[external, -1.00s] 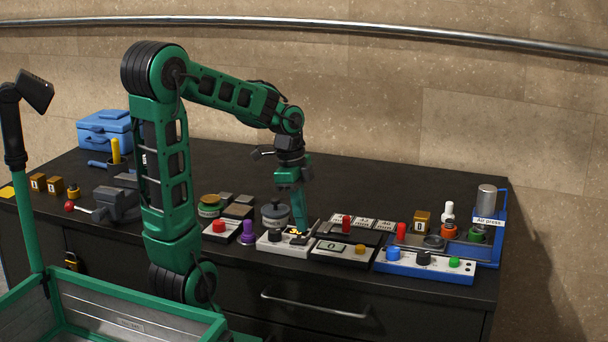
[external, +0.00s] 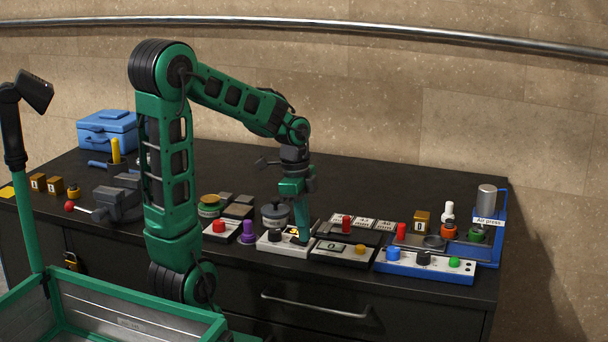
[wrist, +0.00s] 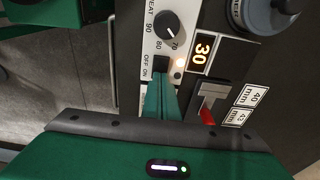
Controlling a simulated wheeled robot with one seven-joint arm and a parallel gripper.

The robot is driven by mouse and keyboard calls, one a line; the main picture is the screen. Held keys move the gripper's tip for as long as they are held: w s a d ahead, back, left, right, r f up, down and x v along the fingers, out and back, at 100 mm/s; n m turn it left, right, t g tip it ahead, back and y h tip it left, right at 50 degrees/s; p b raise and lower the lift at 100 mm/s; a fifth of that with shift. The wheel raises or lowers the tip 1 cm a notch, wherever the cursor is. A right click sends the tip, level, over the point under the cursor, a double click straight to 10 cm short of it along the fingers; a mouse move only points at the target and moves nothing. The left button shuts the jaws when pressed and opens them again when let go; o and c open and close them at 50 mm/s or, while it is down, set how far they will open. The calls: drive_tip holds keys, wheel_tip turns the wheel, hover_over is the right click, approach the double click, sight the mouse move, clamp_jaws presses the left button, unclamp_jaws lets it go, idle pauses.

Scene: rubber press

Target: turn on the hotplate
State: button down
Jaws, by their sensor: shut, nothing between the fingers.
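A dark switch (wrist: 161,63) sits by the OFF and ON marks. My gripper (external: 302,240) is shut and empty, pointing down at the panel's right end. In the wrist view its green fingertips (wrist: 162,84) are at the switch; contact cannot be told.
A purple piece (external: 248,232) and a red-button box (external: 222,230) stand left. The blue air press (external: 425,270) is farther right. The back of the bench is mostly clear.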

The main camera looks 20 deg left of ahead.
sight(295, 238)
drive_tip(key=shift+a+f, duration=0.15)
drive_tip(key=shift+a, duration=0.05)
drive_tip(key=shift+a+r, duration=0.2)
drive_tip(key=shift+a, duration=0.45)
wheel_tip(295, 238, up, 14)
drive_tip(key=a, duration=0.2)
drive_tip(key=shift+f, duration=0.15)
drive_tip(key=shift+a, duration=0.1)
drive_tip(key=shift+d, duration=0.8)
